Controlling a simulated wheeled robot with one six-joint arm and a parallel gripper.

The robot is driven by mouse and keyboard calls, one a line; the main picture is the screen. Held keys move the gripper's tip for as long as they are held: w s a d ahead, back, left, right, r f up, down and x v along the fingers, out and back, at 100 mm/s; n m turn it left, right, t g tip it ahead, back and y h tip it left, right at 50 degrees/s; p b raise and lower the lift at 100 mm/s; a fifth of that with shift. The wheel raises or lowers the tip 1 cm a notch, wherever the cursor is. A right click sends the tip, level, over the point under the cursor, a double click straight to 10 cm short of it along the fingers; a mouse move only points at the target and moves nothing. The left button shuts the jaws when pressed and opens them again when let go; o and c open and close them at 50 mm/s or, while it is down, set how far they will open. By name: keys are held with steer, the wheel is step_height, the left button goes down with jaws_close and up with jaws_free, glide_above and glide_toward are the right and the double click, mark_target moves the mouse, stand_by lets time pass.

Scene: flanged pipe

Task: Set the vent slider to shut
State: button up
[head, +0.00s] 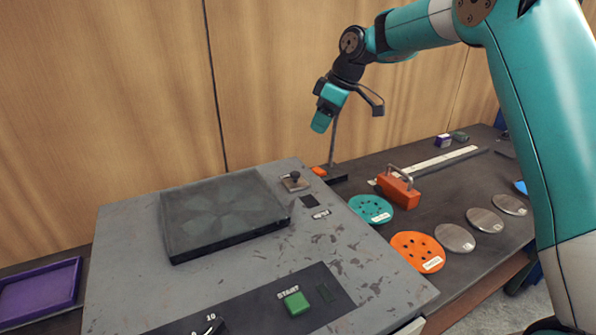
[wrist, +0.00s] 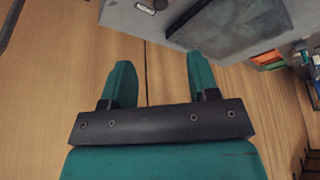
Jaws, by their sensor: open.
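A small dark knob on a metal plate (head: 293,180), which looks like the vent slider, sits on the grey machine top to the right of the square fan cover (head: 222,213). A dark square and a small white label (head: 321,213) lie in front of it; I cannot read the label. My gripper (head: 321,122) is in the air above and behind the knob, apart from it. In the wrist view my gripper (wrist: 161,78) shows two teal fingers spread with nothing between them. The label (wrist: 145,8) also shows at the top edge there.
A green START button (head: 296,302) and a dial are on the machine's front panel. To the right, a dark bench holds an orange block with a handle (head: 397,188), teal and orange discs, several metal discs and a ruler. A thin stand (head: 333,150) rises behind the knob. A purple tray (head: 40,291) is at left.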

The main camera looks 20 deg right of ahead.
mark_target(296, 173)
steer(key=p+x, duration=0.3)
steer(key=x, duration=1.3)
steer(key=shift+f, duration=0.2)
